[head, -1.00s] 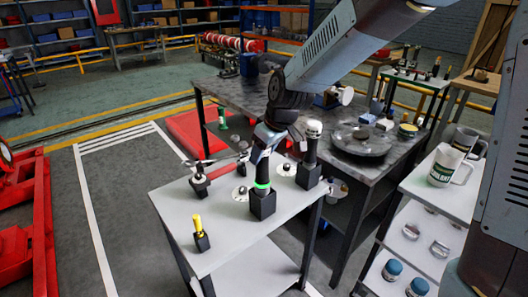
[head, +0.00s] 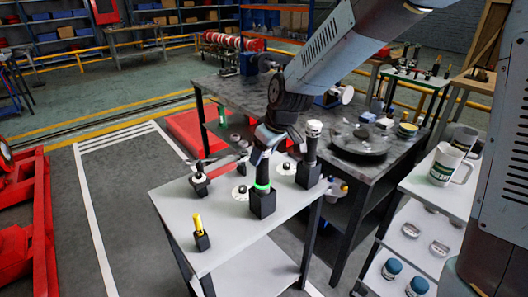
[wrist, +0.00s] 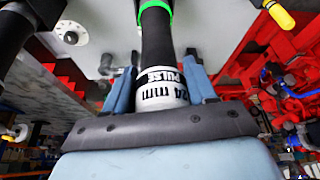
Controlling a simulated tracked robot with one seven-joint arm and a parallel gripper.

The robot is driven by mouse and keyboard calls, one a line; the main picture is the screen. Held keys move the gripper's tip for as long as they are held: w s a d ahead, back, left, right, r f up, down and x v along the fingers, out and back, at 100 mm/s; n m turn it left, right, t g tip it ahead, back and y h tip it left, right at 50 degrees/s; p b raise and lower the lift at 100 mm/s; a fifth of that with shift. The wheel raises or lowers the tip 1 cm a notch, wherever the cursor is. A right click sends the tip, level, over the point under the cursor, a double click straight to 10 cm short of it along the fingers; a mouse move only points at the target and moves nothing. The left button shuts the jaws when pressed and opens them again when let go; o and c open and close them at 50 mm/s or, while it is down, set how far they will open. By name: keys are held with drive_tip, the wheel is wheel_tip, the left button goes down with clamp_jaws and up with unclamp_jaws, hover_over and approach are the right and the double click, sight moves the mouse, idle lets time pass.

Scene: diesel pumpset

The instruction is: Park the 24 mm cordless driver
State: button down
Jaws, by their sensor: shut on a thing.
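The 24 mm cordless driver (head: 262,172) is a black upright tool with a green ring and a square black foot (head: 263,204). It is over the white table, near its middle; I cannot tell whether the foot touches the top. My gripper (head: 266,140) is shut around its upper end. In the wrist view, the driver (wrist: 158,45) passes between the blue fingers of my gripper (wrist: 165,92), and its white band reads "24 mm PULSE". A second black tool with a white top (head: 311,150) stands to the right in a black block.
The white table (head: 225,235) also bears a yellow-handled tool (head: 197,225) in front, a small black stand (head: 200,184) at left, and pale discs (head: 240,193). A dark bench (head: 350,190) stands behind. The front right of the white table is clear.

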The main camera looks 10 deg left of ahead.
drive_tip(key=shift+f, duration=0.6)
drive_tip(key=shift+c, duration=1.3)
unclamp_jaws()
drive_tip(key=v, duration=1.3)
drive_tip(key=shift+d+r, duration=0.2)
drive_tip(key=shift+r, duration=0.1)
drive_tip(key=shift+s, duration=0.1)
drive_tip(key=s+d+r+m+t+h, duration=0.1)
drive_tip(key=s+d+m, duration=0.3)
drive_tip(key=d, duration=0.6)
drive_tip(key=s+d+r+m+t+h, duration=0.1)
drive_tip(key=s+d+m, duration=0.3)
drive_tip(key=d, duration=0.6)
drive_tip(key=s+d+r+m+t+h, duration=0.1)
drive_tip(key=s+d+r+m, duration=0.1)
drive_tip(key=s+d+m, duration=0.2)
drive_tip(key=s+d, duration=0.3)
drive_tip(key=d, duration=0.3)
drive_tip(key=shift+s+d+r+h, duration=0.2)
drive_tip(key=shift+s+r+h, duration=0.05)
drive_tip(key=shift+h, duration=0.15)
